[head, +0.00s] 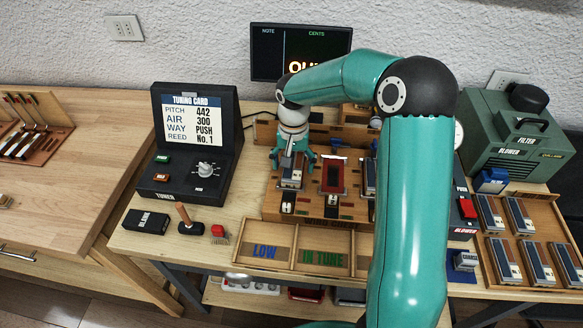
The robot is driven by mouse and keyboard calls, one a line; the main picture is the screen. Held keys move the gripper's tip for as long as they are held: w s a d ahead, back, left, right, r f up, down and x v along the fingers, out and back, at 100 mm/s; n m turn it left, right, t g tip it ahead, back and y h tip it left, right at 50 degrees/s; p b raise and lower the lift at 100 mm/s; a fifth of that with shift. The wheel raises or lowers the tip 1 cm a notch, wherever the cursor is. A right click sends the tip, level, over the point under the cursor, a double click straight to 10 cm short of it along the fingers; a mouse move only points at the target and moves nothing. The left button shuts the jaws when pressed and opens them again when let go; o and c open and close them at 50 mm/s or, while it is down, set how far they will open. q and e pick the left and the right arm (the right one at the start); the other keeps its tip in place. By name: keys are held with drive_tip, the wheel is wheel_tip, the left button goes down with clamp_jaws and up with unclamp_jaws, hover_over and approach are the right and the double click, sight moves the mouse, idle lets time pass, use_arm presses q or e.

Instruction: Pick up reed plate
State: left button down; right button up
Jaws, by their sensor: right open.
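My right gripper (292,161) points down over the left part of the wooden work block (330,210). It is open, with its teal fingers on either side of a small metal-and-dark plate, which looks like a reed plate (291,178). I cannot tell whether the fingers touch it. Another similar plate (370,178) stands to the right on the block, partly hidden by my arm. Several similar plates (507,260) lie in the wooden tray at the right. My left gripper is not in view.
A tuning card console (190,150) stands to the left. Divided bins marked LOW (264,251) and IN TUNE (322,257) lie in front of the block. A green blower (515,135) stands at the back right. My right arm hides the block's right side.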

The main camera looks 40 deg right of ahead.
drive_tip(key=shift+c, duration=0.3)
drive_tip(key=c, duration=1.3)
drive_tip(key=shift+o, duration=0.2)
drive_tip(key=shift+r, duration=0.25)
